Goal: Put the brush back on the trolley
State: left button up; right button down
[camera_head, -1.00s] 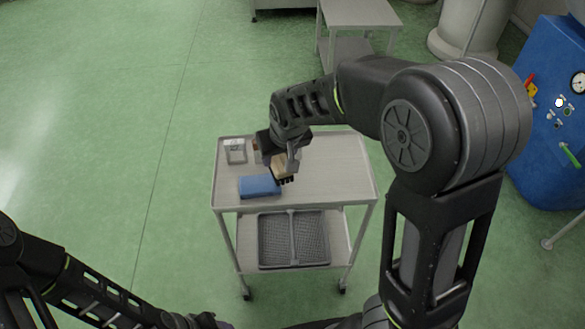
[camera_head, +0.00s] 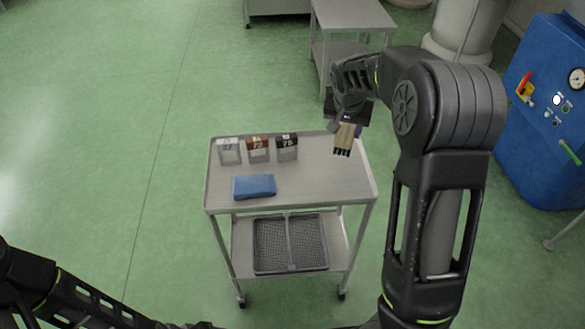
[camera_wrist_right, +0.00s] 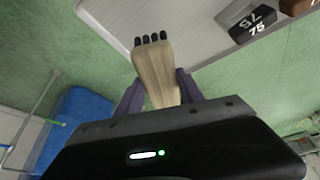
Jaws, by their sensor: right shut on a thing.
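The brush (camera_head: 344,138) has a pale wooden body with dark bristle tufts at its end. My right gripper (camera_head: 346,124) is shut on it and holds it above the back right edge of the trolley (camera_head: 320,184). In the right wrist view the brush (camera_wrist_right: 154,72) sticks out between the fingers of the gripper (camera_wrist_right: 158,92), its bristles toward the trolley top (camera_wrist_right: 185,25). A gap between brush and trolley cannot be judged exactly. My left arm shows at the lower left of the head view; its gripper is not in view.
On the trolley top stand a white-labelled block (camera_head: 229,152), a brown one (camera_head: 258,150) and a black one (camera_head: 287,148), with a folded blue cloth (camera_head: 254,186) in front. The right part is clear. A grey basket (camera_head: 290,243) sits on the lower shelf. A blue machine (camera_head: 545,120) stands right.

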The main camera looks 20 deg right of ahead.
aim_at(343, 140)
jog(key=shift+f+p, duration=0.35)
jog(key=shift+f, duration=2.75)
jog(key=shift+f+p, duration=0.3)
jog(key=shift+f, duration=1.6)
jog(key=shift+f, duration=0.1)
jog(key=c, duration=0.7)
grip_release()
jog(key=shift+r, duration=0.2)
jog(key=v, duration=1.2)
jog(key=shift+f+b, duration=0.1)
jog(key=shift+b, duration=0.2)
